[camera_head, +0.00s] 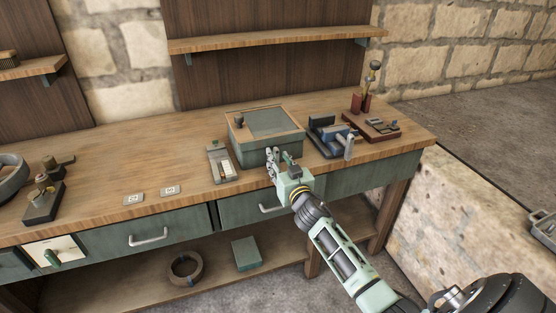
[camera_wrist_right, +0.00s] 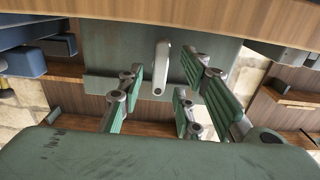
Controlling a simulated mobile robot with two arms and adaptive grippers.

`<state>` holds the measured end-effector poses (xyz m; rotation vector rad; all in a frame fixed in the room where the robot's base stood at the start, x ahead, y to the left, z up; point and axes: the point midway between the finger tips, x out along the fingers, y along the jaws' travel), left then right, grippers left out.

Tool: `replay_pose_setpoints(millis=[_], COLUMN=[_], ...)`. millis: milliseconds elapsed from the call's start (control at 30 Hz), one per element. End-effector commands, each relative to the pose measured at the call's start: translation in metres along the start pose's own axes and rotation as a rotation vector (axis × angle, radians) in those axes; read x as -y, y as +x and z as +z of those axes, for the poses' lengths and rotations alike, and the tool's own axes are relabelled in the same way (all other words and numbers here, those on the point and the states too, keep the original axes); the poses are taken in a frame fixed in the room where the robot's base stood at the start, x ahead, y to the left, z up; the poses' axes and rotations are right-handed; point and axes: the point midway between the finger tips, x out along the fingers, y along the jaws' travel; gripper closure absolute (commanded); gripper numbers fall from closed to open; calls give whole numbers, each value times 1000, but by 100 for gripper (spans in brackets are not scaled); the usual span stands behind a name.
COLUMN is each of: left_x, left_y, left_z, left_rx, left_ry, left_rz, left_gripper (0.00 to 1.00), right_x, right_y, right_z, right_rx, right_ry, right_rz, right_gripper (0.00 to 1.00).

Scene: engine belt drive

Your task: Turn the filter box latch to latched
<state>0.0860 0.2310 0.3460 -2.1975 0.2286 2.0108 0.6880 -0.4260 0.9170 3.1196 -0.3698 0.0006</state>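The filter box (camera_head: 250,140) is a green box with a wood-rimmed top, standing on the workbench. In the right wrist view its green front face (camera_wrist_right: 120,45) fills the upper middle. A pale grey latch lever (camera_wrist_right: 160,68) sits on that face, its long side upright in the picture. My right gripper (camera_head: 279,158) is at the front of the box. The wrist view shows its green-padded fingers (camera_wrist_right: 160,92) spread open, with the lever seen in the gap between them and no clear contact. In the head view the gripper hides the latch. My left gripper is out of view.
A blue vise (camera_head: 330,136) stands close to the right of the box. A small tray (camera_head: 221,165) lies to its left. A wooden stand (camera_head: 373,125) with red parts is at the bench's right end. The bench top farther left has free room around two small white cards.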

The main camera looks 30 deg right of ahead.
Motion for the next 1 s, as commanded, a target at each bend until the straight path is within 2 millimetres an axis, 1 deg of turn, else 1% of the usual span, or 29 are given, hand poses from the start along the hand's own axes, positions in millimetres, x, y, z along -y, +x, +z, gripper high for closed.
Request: replay_pose_setpoints(millis=[100,367,733,1000], left_x=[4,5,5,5], left_y=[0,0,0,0], left_z=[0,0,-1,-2], left_rx=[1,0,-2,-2], left_ry=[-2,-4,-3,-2], left_rz=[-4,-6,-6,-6], left_gripper=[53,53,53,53], right_x=[0,0,0,0], right_y=[5,6,6,6], right_z=[0,0,0,1], right_rx=[1,1,1,1], right_ry=[0,-1,0,-3], right_rz=[0,-1,0,0], right_gripper=[68,68,100,100])
